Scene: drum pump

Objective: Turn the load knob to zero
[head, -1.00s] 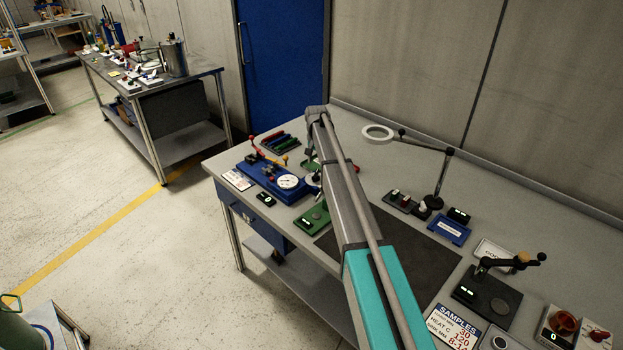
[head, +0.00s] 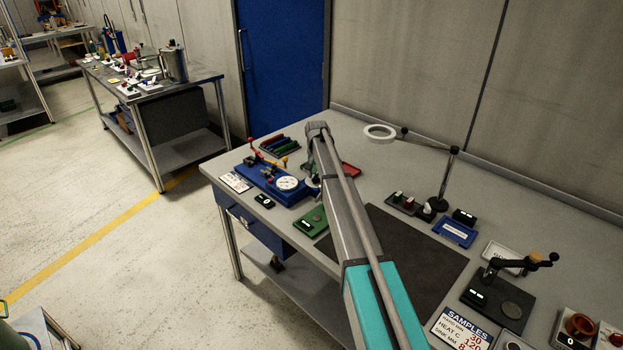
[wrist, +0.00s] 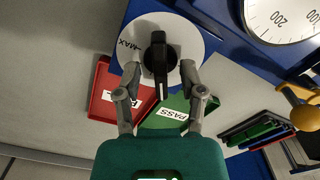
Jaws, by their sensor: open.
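The load knob (wrist: 158,58) is a black bar-shaped knob on a white round dial (wrist: 191,40) marked MAX at its left, in the wrist view. A white line shows at the knob's lower end, pointing down the picture. The zero mark is not visible. My gripper (wrist: 161,73) is open, with one finger on each side of the knob; I cannot tell whether either touches it.
A white gauge (wrist: 284,16) sits right beside the dial. A red tray (wrist: 107,92) and a green PASS tray (wrist: 178,112) lie near the fingers. A yellow-knobbed lever (wrist: 300,112) is at the right.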

